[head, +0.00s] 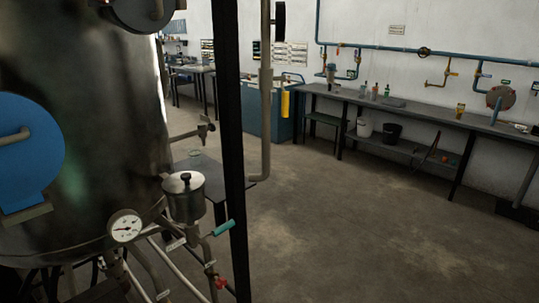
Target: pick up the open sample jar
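A small clear vessel with a greenish rim (195,153) stands on a low dark table (207,172), just right of the large steel tank. It may be the open sample jar, but it is too small to be sure. Several small bottles (375,91) and an amber container (460,110) stand on the long wall bench (420,108). I cannot tell whether any of these is the jar. My gripper is not in view.
A large steel tank (100,130) with a gauge (125,226), valves and pipes fills the left. A dark upright post (231,150) partly hides the low table. The concrete floor (350,220) is clear at centre and right.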

